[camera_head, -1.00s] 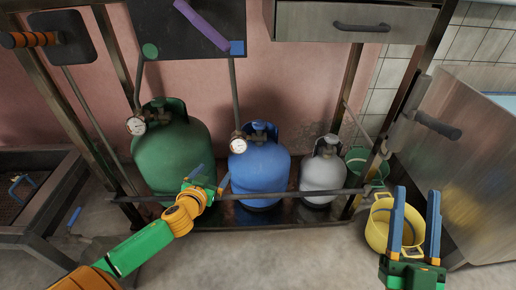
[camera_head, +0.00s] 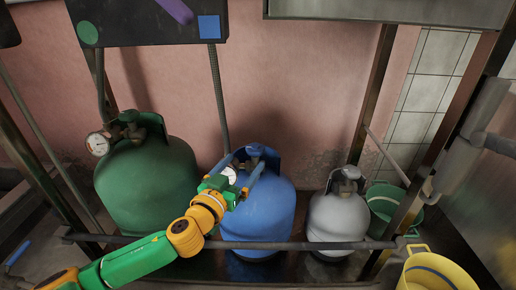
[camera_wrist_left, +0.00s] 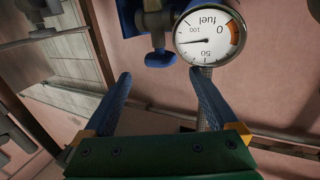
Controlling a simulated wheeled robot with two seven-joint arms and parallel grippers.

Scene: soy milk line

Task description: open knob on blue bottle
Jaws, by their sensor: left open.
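The blue bottle (camera_head: 264,212) stands in the middle, between a green and a grey bottle. Its knob and valve (camera_head: 256,150) are at the top, inside a dark blue collar. My left gripper (camera_head: 241,165) is open in front of the bottle's top, with its fingers pointing up toward the valve. In the left wrist view, the blue valve with its knob (camera_wrist_left: 160,58) shows beyond the gap between the open fingers (camera_wrist_left: 160,78), with nothing held. A white fuel gauge (camera_wrist_left: 208,38) sits right of the knob, near the right fingertip. My right gripper is out of view.
The green bottle (camera_head: 148,188) stands left and the grey bottle (camera_head: 338,215) right. A metal rail (camera_head: 300,246) crosses in front of the bottles. Green (camera_head: 384,200) and yellow (camera_head: 432,272) buckets are at right. A hose (camera_head: 217,95) rises from the blue bottle's gauge.

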